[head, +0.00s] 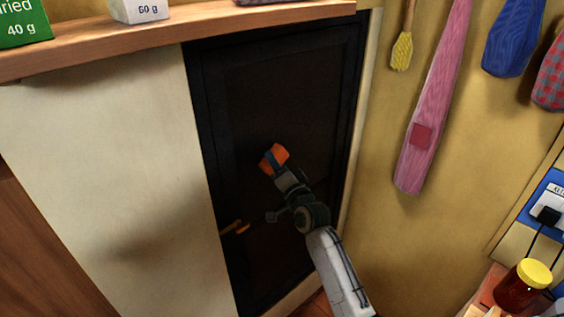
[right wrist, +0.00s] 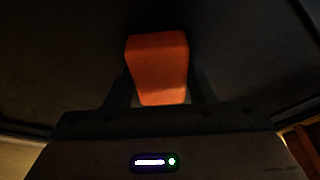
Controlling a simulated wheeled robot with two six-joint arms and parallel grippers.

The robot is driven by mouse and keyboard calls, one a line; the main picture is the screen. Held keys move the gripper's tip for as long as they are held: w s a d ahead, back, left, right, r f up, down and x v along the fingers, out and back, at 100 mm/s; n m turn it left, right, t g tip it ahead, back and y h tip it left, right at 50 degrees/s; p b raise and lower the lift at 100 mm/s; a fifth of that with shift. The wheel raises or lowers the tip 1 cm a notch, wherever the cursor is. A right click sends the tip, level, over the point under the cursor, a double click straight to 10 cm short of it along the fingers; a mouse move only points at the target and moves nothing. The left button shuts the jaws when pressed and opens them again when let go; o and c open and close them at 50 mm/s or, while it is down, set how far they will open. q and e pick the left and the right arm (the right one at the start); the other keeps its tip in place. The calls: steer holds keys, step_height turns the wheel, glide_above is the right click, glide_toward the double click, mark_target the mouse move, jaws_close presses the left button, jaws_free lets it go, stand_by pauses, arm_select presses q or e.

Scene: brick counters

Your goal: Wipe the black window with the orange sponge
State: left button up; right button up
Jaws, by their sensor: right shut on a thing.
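The black window (head: 300,95) is a tall dark framed panel in the middle of the head view. My right gripper (head: 272,166) is in front of it, shut on the orange sponge (head: 279,153). In the right wrist view the sponge (right wrist: 157,68) sits between the two fingers, with the dark panel behind it. I cannot tell whether the sponge touches the panel. My left gripper is not in view.
A wooden shelf (head: 100,52) with boxes runs above the window. A pink cloth (head: 440,90) and a yellow brush (head: 402,50) hang on the right wall. A jar with a yellow lid (head: 522,286) stands at the lower right.

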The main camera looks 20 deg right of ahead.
mark_target(252, 166)
steer(key=shift+s+a, duration=0.25)
steer(key=shift+a, duration=0.45)
steer(key=shift+s+a, duration=0.2)
steer(key=shift+a, duration=0.45)
steer(key=shift+s+a+f, duration=0.1)
steer(key=shift+s+a, duration=0.15)
steer(key=shift+a, duration=0.4)
steer(key=shift+s+a, duration=0.25)
steer(key=shift+a, duration=0.4)
steer(key=shift+s+a, duration=0.3)
steer(key=shift+a, duration=0.5)
steer(key=shift+d, duration=0.15)
steer(key=shift+s+d+p, duration=0.1)
steer(key=shift+s+p, duration=0.1)
steer(key=shift+p, duration=0.1)
steer(key=shift+s+d+p, duration=0.2)
steer(key=shift+s+d, duration=0.1)
steer(key=shift+s, duration=0.55)
steer(key=shift+s+d+p, duration=0.15)
steer(key=shift+s+d, duration=0.15)
steer(key=shift+s, duration=0.6)
steer(key=shift+s+d+p, duration=0.2)
steer(key=shift+s+d, duration=0.1)
steer(key=shift+s, duration=0.55)
steer(key=shift+s, duration=0.1)
